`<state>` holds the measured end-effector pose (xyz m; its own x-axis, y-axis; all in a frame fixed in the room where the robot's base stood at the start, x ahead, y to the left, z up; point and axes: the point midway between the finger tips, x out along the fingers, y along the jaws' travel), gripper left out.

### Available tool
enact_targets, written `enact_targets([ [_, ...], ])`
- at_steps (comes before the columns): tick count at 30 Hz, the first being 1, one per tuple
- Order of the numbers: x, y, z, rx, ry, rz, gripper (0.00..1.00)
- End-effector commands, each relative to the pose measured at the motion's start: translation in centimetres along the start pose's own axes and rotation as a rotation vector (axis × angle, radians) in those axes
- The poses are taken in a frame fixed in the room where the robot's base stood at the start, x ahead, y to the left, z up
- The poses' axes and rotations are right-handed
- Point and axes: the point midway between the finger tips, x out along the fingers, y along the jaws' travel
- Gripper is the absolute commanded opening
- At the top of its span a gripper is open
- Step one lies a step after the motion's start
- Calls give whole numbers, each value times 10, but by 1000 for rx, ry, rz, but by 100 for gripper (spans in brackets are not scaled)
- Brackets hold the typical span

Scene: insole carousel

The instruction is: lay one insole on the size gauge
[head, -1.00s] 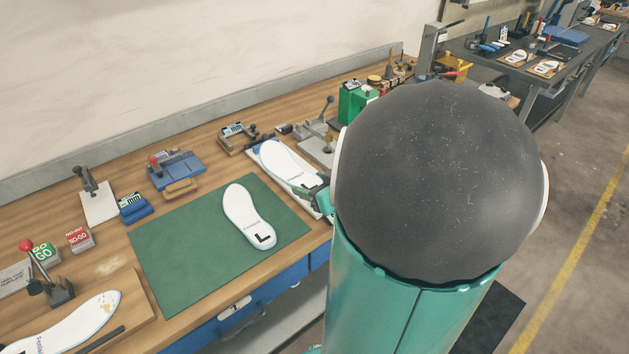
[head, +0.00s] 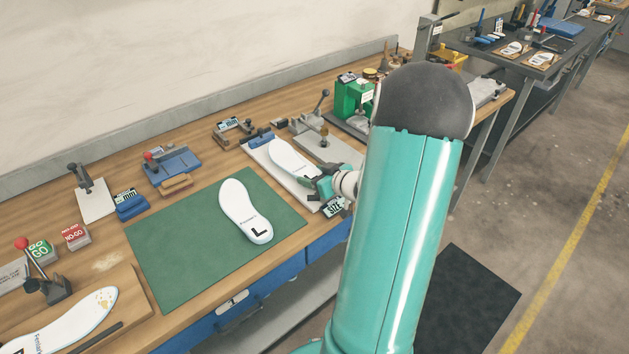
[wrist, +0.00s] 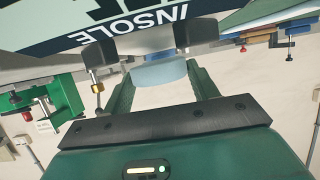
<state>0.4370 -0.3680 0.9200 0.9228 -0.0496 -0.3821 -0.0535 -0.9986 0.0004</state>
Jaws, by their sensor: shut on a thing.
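A white insole (head: 288,155) lies over the pale size gauge board (head: 259,151), its toe toward the board's blue stop (head: 262,136). I cannot tell whether it touches the board. My gripper (head: 318,181) is shut on the insole's heel end, at the bench's front edge. In the wrist view my gripper (wrist: 150,66) has the insole's pale blue edge (wrist: 158,73) between its fingers, close to the gauge's label with INSOLE (wrist: 125,28) on it. A second white insole (head: 243,205), marked L, lies on the green mat (head: 180,255).
A grey metal fixture (head: 326,145) and a green device (head: 352,97) stand right of the gauge. A blue clamp fixture (head: 173,168) and GO (head: 40,249) and NO-GO (head: 75,236) blocks stand to the left. Bare mat surrounds the second insole.

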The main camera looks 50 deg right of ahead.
Motion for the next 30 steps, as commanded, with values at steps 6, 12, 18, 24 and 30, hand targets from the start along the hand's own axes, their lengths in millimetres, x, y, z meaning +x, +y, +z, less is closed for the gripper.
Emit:
enact_targets([
  [6, 7, -1, 20, 2, -1, 0, 37],
  [12, 7, -1, 19, 1, -1, 0, 37],
  [18, 8, -1, 22, 0, -1, -1, 75],
  [24, 8, -1, 22, 1, -1, -1, 81],
  [30, 6, 0, 18, 0, -1, 1, 81],
])
